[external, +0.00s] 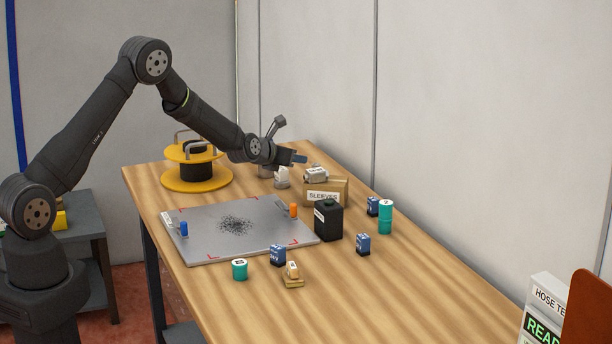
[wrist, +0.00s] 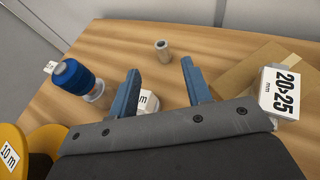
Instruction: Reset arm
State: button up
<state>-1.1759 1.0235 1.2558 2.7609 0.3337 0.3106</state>
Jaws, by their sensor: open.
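My gripper (external: 300,159) is above the back part of the wooden table, near the cardboard box labelled SLEEVES (external: 326,196). In the wrist view its two blue fingers (wrist: 159,66) are spread apart, with nothing clasped between their tips. A white labelled piece (wrist: 148,101) shows between the fingers, partly hidden by my gripper; it appears to be below them. A small grey metal sleeve (wrist: 163,51) stands on the table beyond the fingertips.
A yellow reel (external: 196,182) stands left of my gripper. A grey plate (external: 205,245) with dark specks lies in front. The table's front right is clear.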

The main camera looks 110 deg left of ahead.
aim_at(315, 165)
dwell(0.4)
jog(key=x, duration=1.1)
jog(key=shift+a, duration=0.15)
jog(key=shift+w+a+f, duration=0.15)
jog(key=shift+a, duration=0.05)
jog(key=shift+a+f, duration=0.1)
jog(key=shift+f, duration=0.45)
